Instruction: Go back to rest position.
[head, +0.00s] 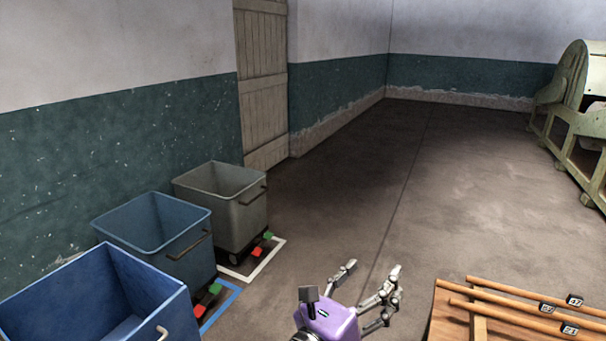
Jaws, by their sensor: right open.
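My right gripper (369,290) shows at the bottom centre, with a purple body and grey metal fingers. The fingers are spread apart and nothing shows between them. It is in the air to the left of a wooden table and to the right of the wheeled bins. My left gripper is not in the picture.
A grey bin (222,205), a blue bin (150,235) and a brighter blue bin (95,300) stand in a row along the left wall. A wooden table (447,321) with long rods and black number tags is at lower right. A green machine (575,115) stands far right. The middle floor is clear.

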